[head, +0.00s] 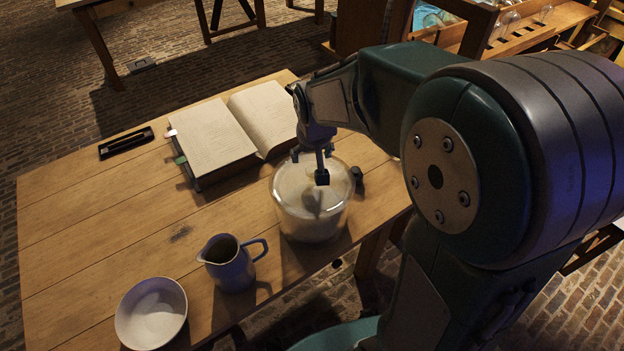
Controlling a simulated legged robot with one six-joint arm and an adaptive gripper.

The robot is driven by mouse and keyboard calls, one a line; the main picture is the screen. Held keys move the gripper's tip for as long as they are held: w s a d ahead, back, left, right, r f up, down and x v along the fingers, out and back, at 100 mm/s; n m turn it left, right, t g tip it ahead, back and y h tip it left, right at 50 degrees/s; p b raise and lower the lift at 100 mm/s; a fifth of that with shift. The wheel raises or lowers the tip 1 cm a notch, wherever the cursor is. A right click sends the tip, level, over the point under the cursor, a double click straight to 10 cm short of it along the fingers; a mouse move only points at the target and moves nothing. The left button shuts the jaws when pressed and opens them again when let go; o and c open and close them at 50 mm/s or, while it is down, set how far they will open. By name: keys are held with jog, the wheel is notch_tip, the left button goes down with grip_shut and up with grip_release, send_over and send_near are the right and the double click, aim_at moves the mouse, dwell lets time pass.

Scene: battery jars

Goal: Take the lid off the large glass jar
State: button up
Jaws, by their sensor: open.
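The large glass jar (309,222) stands on the wooden table near its right edge. It is round and clear, with pale contents showing through. Its lid (338,183) appears as a clear top on the jar, partly covered by my gripper. My gripper (313,177) points down over the top of the jar, with its dark fingers apart at the lid. I cannot tell whether the fingers touch the lid or its knob.
A blue-grey jug (232,270) and a white bowl (152,314) stand at the front of the table (90,230). An open book (212,142) lies behind the jar, and a black pen tray (126,143) lies at the left. A small dark object (357,176) is right of the jar.

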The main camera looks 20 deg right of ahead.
aim_at(312, 169)
jog(key=x, duration=0.3)
jog(key=s+x, duration=0.1)
jog(key=x, duration=0.1)
jog(key=shift+f, duration=0.2)
jog(key=shift+w+d+f, duration=0.1)
jog(key=shift+w+f, duration=0.05)
jog(key=shift+f, duration=0.25)
grip_shut()
